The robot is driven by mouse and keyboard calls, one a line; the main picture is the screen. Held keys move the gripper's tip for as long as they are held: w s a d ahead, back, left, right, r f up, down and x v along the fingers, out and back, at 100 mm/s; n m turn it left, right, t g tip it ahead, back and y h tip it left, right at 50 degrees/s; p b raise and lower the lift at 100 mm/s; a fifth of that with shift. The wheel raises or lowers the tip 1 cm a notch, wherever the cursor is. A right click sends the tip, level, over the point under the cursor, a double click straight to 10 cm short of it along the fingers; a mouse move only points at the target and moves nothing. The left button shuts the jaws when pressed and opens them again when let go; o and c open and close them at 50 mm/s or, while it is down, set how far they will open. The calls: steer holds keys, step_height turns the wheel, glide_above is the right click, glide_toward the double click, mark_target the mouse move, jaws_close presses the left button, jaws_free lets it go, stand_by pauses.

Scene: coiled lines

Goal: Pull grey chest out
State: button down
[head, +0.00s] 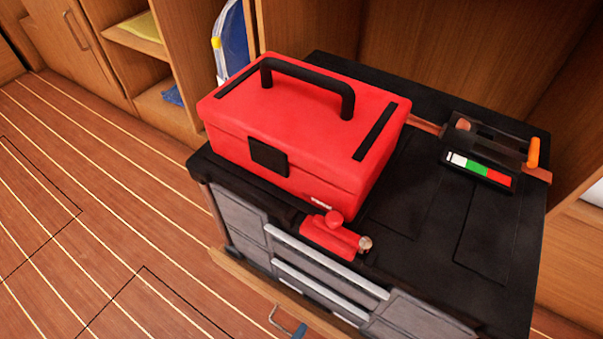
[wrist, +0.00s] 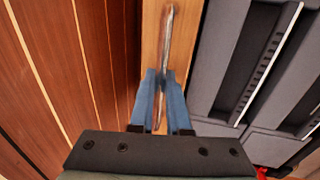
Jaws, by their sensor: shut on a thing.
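The grey chest (head: 241,221) has grey drawer fronts, pale long handles and a black top. It stands in a wooden bay, and its front also shows at the right of the wrist view (wrist: 220,52). A wooden strip (wrist: 152,30) runs along the chest's foot and carries a thin metal bar handle (wrist: 168,35). My gripper (wrist: 162,78) has its blue fingers shut on this handle. In the head view only a bit of a blue finger (head: 299,331) shows at the bottom edge, beside the handle's bent end (head: 277,318).
A red toolbox (head: 290,135) with a black handle sits on the chest's top. A small red canister-like item (head: 328,236) lies in front of it, and a dark tool with an orange end (head: 485,150) lies at the right. The plank floor (head: 90,220) at left is clear.

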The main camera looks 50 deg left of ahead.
steer(key=c, duration=0.9)
jaws_free()
steer(key=p+v, duration=0.4)
steer(key=v, duration=0.9)
